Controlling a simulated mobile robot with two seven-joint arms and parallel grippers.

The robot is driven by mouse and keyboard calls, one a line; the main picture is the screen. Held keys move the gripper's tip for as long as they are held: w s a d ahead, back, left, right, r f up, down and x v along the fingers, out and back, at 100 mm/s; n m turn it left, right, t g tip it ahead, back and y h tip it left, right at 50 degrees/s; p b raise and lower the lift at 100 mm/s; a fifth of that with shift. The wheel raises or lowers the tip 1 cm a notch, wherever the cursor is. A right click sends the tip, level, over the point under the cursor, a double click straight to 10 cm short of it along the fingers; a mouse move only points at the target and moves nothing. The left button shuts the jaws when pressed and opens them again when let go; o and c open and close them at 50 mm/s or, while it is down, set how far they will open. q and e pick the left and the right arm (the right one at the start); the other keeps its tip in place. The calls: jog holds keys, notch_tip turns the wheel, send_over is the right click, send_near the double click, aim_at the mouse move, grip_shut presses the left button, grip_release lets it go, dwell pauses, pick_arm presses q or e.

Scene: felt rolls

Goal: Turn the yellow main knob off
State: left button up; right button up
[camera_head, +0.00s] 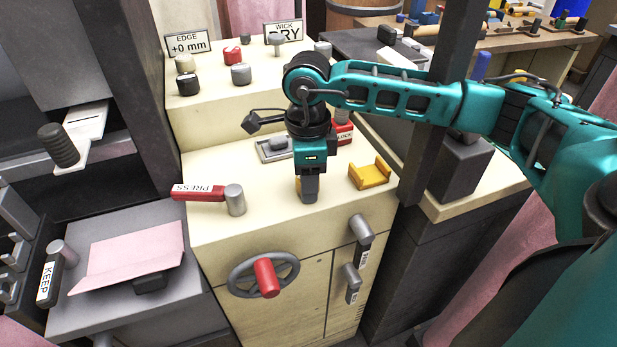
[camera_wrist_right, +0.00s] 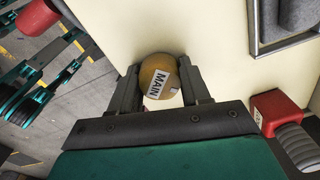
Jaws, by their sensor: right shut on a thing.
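The yellow main knob (camera_wrist_right: 158,77) shows in the right wrist view, with a white "MAIN" label across its round top. My right gripper (camera_wrist_right: 160,88) has one finger on each side of it and is shut on it. In the head view my right gripper (camera_head: 308,198) points down at the cream cabinet top, and the knob is almost wholly hidden behind its fingers. My left gripper does not show in the head view.
A yellow bracket (camera_head: 370,175) stands right of the gripper. A red "PRESS" lever (camera_head: 198,192) lies to the left, and a red lock block (camera_head: 343,133) stands behind. A handwheel (camera_head: 250,276) with a red grip is on the cabinet front (camera_head: 230,325).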

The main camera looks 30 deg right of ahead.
jog(key=shift+f+n, duration=0.15)
jog(key=shift+n, duration=0.15)
jog(key=shift+f+n+b, duration=0.1)
jog(key=shift+n+b, duration=0.8)
jog(key=shift+n, duration=0.3)
jog(key=n+b, duration=0.1)
jog(key=n, duration=0.2)
jog(key=shift+n+b, duration=0.35)
jog(key=shift+n, duration=0.05)
jog(key=shift+s+n+b, duration=0.1)
jog(key=shift+n+b, duration=0.2)
jog(key=shift+n, duration=0.8)
jog(key=o, duration=1.1)
